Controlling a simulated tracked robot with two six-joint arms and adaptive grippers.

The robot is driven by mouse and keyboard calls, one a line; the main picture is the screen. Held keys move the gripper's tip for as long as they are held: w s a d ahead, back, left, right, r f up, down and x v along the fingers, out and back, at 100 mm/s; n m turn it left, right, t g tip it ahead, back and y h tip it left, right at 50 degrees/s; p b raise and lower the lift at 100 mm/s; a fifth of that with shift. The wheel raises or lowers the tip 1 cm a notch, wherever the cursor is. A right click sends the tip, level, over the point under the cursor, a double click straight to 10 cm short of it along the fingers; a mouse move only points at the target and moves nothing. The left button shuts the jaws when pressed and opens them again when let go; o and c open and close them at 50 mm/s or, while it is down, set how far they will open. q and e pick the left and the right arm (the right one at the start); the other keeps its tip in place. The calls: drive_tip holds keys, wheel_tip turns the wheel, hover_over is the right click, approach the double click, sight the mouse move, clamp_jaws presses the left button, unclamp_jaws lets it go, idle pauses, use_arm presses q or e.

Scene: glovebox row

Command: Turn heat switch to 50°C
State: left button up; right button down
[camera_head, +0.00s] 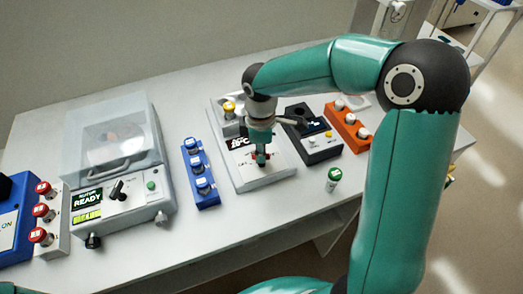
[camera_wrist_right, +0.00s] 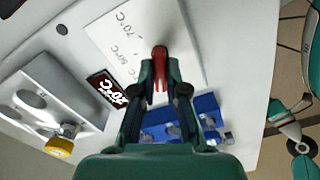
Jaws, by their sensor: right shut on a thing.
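The heat block (camera_head: 268,180) is a pale device in the middle of the bench. Its red heat switch (camera_wrist_right: 160,58) shows between my fingertips in the wrist view. My right gripper (camera_head: 261,157) reaches down from above and is shut on the switch. The gripper partly hides the display (camera_head: 238,143) in the head view.
Left of the block stand a blue rack (camera_head: 188,145) of white-capped vials and a clear-lidded machine (camera_head: 137,207) reading READY. Right are a black device (camera_head: 318,156), an orange rack (camera_head: 351,137) and a green-capped vial (camera_head: 332,183). A yellow-capped vial (camera_head: 229,107) stands at the block's back.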

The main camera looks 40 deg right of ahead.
drive_tip(key=shift+m, duration=0.3)
drive_tip(key=m+b, duration=0.2)
drive_tip(key=m, duration=0.1)
drive_tip(key=shift+w+m, duration=0.1)
drive_tip(key=shift+m, duration=0.2)
drive_tip(key=m+b, duration=0.1)
drive_tip(key=m, duration=0.3)
drive_tip(key=shift+d+m+b, duration=0.1)
drive_tip(key=shift+m+b, duration=0.2)
drive_tip(key=shift+b, duration=0.05)
drive_tip(key=shift+r, duration=0.1)
drive_tip(key=c, duration=1.2)
unclamp_jaws()
wheel_tip(320, 180, up, 12)
